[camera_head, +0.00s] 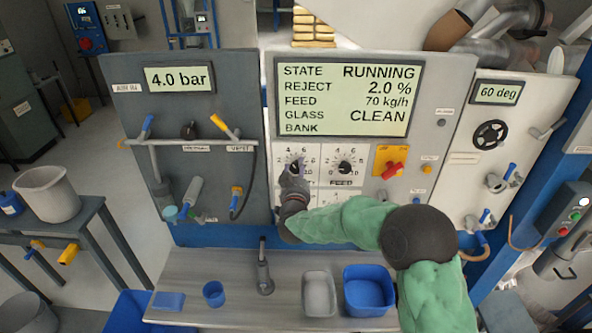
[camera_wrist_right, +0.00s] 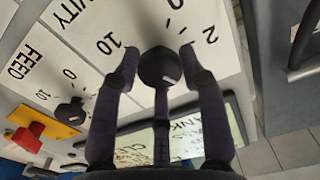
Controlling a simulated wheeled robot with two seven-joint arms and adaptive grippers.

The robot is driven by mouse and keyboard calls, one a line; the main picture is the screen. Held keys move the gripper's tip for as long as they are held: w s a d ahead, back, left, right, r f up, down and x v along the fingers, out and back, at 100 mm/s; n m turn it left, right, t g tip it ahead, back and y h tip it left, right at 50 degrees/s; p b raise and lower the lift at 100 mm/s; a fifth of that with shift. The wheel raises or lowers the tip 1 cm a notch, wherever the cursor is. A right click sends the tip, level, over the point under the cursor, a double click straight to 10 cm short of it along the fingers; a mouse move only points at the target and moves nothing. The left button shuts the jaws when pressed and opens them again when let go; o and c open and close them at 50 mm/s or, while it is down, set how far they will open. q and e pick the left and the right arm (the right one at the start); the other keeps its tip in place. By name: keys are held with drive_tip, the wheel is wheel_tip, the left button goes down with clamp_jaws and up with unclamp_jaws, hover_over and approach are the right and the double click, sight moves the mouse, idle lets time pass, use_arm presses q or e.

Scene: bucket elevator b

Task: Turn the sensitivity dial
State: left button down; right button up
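The sensitivity dial is a round black knob (camera_wrist_right: 160,67) with a pale mark, on a white plate whose visible lettering ends in "VITY". In the head view the dial (camera_head: 296,161) sits left of the FEED dial (camera_head: 345,167) and is partly hidden by my right gripper. My right gripper (camera_head: 294,172) is at the dial. In the right wrist view its dark fingers (camera_wrist_right: 160,57) stand on either side of the knob, with narrow gaps seeming to show, so it looks open around it. My left gripper is out of view.
The display (camera_head: 342,95) above reads RUNNING, reject 2.0 %. A red handle on a yellow plate (camera_head: 390,160) is right of the FEED dial. Below, a bench (camera_head: 240,285) carries a grey tub (camera_head: 319,294), a blue tub (camera_head: 369,291) and a blue cup (camera_head: 213,294).

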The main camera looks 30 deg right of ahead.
drive_tip(key=shift+r, duration=0.2)
drive_tip(key=m+b, duration=0.5)
drive_tip(key=b, duration=0.2)
drive_tip(key=shift+d+r+m, duration=0.1)
drive_tip(key=shift+d+m, duration=0.05)
drive_tip(key=shift+m, duration=0.25)
drive_tip(key=shift+r+m+b, duration=0.2)
drive_tip(key=shift+m+b, duration=0.9)
drive_tip(key=shift+b, duration=0.2)
drive_tip(key=shift+d+r, duration=0.1)
drive_tip(key=o, duration=1.1)
drive_tip(key=shift+f, duration=0.4)
